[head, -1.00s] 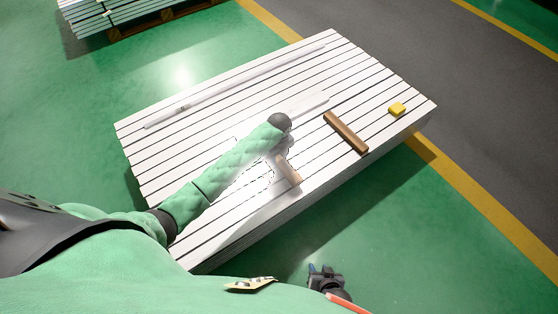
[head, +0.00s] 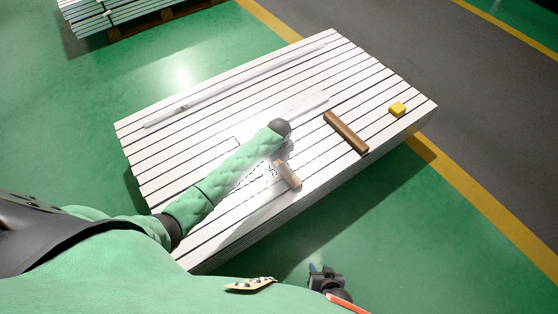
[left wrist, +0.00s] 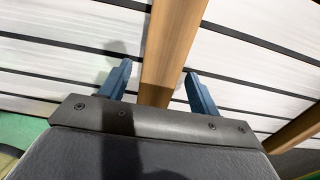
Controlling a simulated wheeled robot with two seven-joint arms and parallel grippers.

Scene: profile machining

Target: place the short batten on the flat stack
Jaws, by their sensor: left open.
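The short batten (head: 288,174), a small brown wooden bar, shows below my left wrist in the head view, over the near part of the white-slatted flat stack (head: 215,225). In the left wrist view my left gripper (left wrist: 158,70) is open, its two blue fingers on either side of a wooden batten (left wrist: 172,45), with gaps on both sides. In the head view the left fingers are hidden or too faint to make out. My right gripper (head: 325,279) is at the bottom edge, off the stack; its opening is unclear.
A longer brown batten (head: 346,132) lies on the stack to the right; a wooden bar's edge also shows at the lower right of the left wrist view (left wrist: 296,130). A yellow block (head: 397,109) sits near the right corner. A pale long bar (head: 235,85) lies along the far side.

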